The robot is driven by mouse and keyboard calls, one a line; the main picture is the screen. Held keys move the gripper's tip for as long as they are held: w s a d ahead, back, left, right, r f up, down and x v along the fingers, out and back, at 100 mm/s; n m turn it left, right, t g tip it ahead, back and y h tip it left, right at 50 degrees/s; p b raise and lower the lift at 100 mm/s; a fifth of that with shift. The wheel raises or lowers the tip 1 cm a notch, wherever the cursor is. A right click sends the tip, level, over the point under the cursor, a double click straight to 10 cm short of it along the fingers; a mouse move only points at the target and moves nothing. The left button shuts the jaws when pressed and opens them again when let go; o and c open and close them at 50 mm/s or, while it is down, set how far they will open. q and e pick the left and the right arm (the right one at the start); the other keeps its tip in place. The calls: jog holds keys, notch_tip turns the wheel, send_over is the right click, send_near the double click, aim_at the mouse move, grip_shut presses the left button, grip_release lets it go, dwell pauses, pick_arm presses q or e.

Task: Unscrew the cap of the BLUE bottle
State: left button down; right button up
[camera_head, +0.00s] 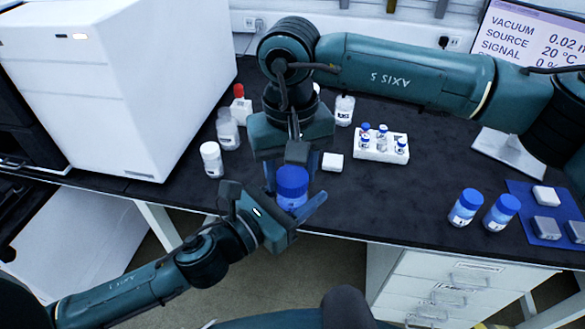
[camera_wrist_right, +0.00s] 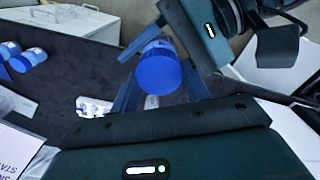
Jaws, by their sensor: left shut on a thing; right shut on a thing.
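The blue bottle (camera_head: 291,203) is held upright off the bench, in front of its edge. Its wide blue cap (camera_head: 292,179) is on top and also faces the camera in the right wrist view (camera_wrist_right: 158,72). My left gripper (camera_head: 298,209) comes in from the lower left and is shut on the bottle body. My right gripper (camera_head: 290,176) reaches down from above with a finger on each side of the cap, shut on it. The fingers hide part of the bottle, and I cannot tell whether the cap has turned.
Two blue-capped bottles (camera_head: 482,210) stand at the right beside a blue mat (camera_head: 545,222) with small blocks. A white vial rack (camera_head: 380,147) and several bottles stand behind the grippers. A large white instrument (camera_head: 110,85) fills the left.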

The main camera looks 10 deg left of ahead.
pick_arm(q)
jog(key=shift+s+d, duration=0.2)
pick_arm(e)
jog(key=n, duration=0.2)
jog(key=shift+w+r+n, duration=0.1)
jog(key=shift+w+n, duration=0.05)
jog(key=shift+n, duration=0.25)
jog(key=shift+a, duration=0.1)
jog(key=shift+r, duration=0.1)
jog(key=shift+r, duration=0.9)
pick_arm(q)
jog(key=shift+w+a, duration=0.1)
pick_arm(e)
jog(key=shift+r, duration=0.1)
